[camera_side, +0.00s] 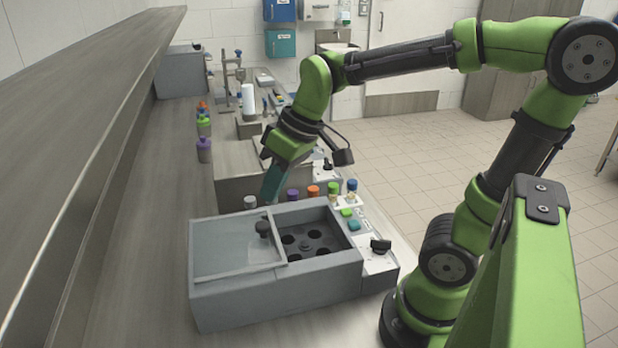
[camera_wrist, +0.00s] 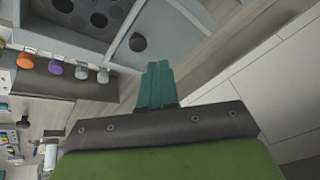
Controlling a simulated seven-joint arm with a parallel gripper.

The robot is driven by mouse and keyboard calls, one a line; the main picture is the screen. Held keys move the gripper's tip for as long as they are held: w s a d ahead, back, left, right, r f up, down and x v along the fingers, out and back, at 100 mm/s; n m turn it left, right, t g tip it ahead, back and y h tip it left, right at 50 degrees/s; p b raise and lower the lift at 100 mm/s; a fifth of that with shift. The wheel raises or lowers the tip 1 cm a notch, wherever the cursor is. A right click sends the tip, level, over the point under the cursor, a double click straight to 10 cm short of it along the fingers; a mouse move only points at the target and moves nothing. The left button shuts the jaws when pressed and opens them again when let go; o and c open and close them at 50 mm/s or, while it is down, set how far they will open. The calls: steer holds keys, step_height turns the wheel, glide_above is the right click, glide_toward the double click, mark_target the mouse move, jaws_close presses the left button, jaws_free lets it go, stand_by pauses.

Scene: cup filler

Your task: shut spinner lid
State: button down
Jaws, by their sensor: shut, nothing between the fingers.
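The spinner (camera_side: 275,300) is a grey box on the bench. Its clear sliding lid (camera_side: 222,246) covers the left part of the top, with a dark round knob (camera_side: 263,229) near the lid's right edge. The right part is open and shows a dark rotor (camera_side: 310,246) with several round holes. In the wrist view the lid (camera_wrist: 165,25), the knob (camera_wrist: 138,42) and the rotor (camera_wrist: 98,18) lie at the top. My gripper (camera_side: 269,198) is shut and empty, its teal fingers close behind the knob in the side view, apparently apart from it. The fingers also show in the wrist view (camera_wrist: 158,72).
Several coloured-capped bottles, one with an orange cap (camera_side: 313,191), stand behind the spinner. A control panel with a dark knob (camera_side: 380,246) is on its right. A grey shelf (camera_side: 75,120) runs along the left. The bench left of the spinner is clear.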

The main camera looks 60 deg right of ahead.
steer(key=w+n+g, duration=0.2)
steer(key=w+n, duration=0.2)
steer(key=n, duration=0.4)
steer(key=n+y, duration=0.1)
steer(key=n, duration=0.5)
glide_above(248, 245)
steer(key=a, duration=0.2)
steer(key=shift+g, duration=0.4)
steer(key=f, duration=0.7)
steer(key=shift+w+d, duration=0.1)
steer(key=shift+w, duration=0.1)
steer(key=shift+s+d+f, duration=0.15)
steer(key=shift+d+f, duration=0.25)
steer(key=shift+d, duration=0.25)
steer(key=shift+s+d+f, duration=0.15)
steer(key=shift+d+f, duration=0.2)
steer(key=shift+d, duration=0.25)
steer(key=shift+s+d, duration=0.2)
steer(key=shift+d, duration=0.3)
steer(key=shift+d, duration=0.1)
steer(key=s+d, duration=1.1)
